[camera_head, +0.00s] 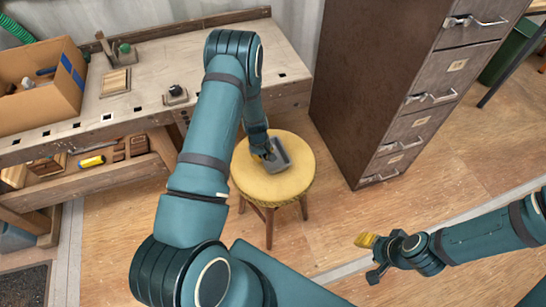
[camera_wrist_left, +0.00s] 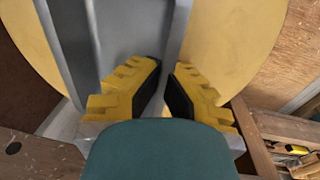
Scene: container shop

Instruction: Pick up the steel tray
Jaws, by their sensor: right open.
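The steel tray (camera_head: 281,154) is a small grey rectangular tray on the round yellow seat of the stool (camera_head: 296,185). My left gripper (camera_head: 266,153) reaches down to the tray's near left side. In the left wrist view the tray (camera_wrist_left: 118,25) fills the upper left, and the yellow fingers of my left gripper (camera_wrist_left: 166,72) are close together at its side wall, one inside and one outside. They look shut on that wall; the contact itself is partly hidden. My right gripper (camera_head: 372,258) is open and empty above the floor at lower right.
A workbench (camera_head: 140,95) with a cardboard box (camera_head: 35,90) and small tools stands at left. A tall brown drawer cabinet (camera_head: 375,90) stands just behind and right of the stool. The wooden floor right of the stool is clear.

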